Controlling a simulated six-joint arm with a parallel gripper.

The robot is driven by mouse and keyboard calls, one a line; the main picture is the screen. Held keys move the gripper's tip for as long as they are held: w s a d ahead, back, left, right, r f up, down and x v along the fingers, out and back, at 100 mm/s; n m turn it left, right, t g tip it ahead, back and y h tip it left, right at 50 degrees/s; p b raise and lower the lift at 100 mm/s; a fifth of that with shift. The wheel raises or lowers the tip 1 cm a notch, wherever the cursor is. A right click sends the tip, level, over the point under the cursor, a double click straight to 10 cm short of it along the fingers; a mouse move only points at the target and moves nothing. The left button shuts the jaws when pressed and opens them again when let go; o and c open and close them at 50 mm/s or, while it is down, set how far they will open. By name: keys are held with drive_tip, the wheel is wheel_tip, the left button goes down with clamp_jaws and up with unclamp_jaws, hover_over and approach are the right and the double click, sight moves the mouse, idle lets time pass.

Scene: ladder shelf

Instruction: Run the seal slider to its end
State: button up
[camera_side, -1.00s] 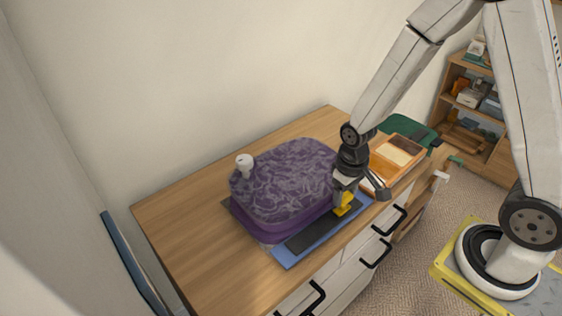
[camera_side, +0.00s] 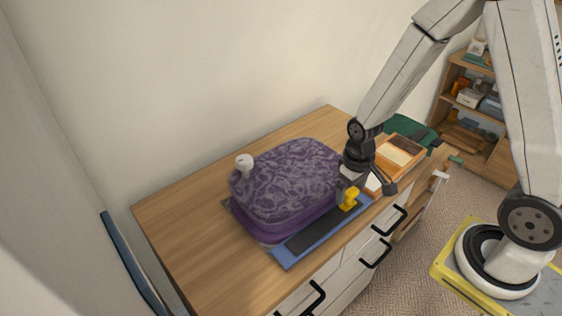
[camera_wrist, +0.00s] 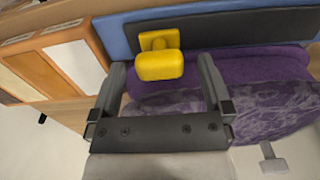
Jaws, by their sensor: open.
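The seal slider is a yellow block (camera_side: 349,199) near the right end of the dark strip along the front of a purple patterned bag (camera_side: 290,180). It also shows in the wrist view (camera_wrist: 159,64). My gripper (camera_side: 347,186) is at the slider, over the bag's right front corner. In the wrist view my gripper (camera_wrist: 162,62) is open, with one finger on each side of the slider and visible gaps to it. The dark strip (camera_side: 310,232) lies on a blue board (camera_side: 288,260).
A white knob (camera_side: 244,162) stands on the bag's far left. An orange-brown divided tray (camera_side: 385,164) and a green item (camera_side: 405,128) are right of the bag. The wooden dresser top (camera_side: 180,225) is bare at left. Black drawer handles (camera_side: 376,254) stick out in front.

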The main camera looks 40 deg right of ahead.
sight(351, 191)
drive_tip(key=shift+r, duration=3.5)
drive_tip(key=shift+a, duration=0.1)
drive_tip(key=s+t, duration=0.1)
drive_tip(key=s+a+r, duration=0.1)
drive_tip(key=s+a+r+t, duration=0.1)
drive_tip(key=shift+s+t, duration=0.15)
drive_tip(key=shift+t, duration=0.15)
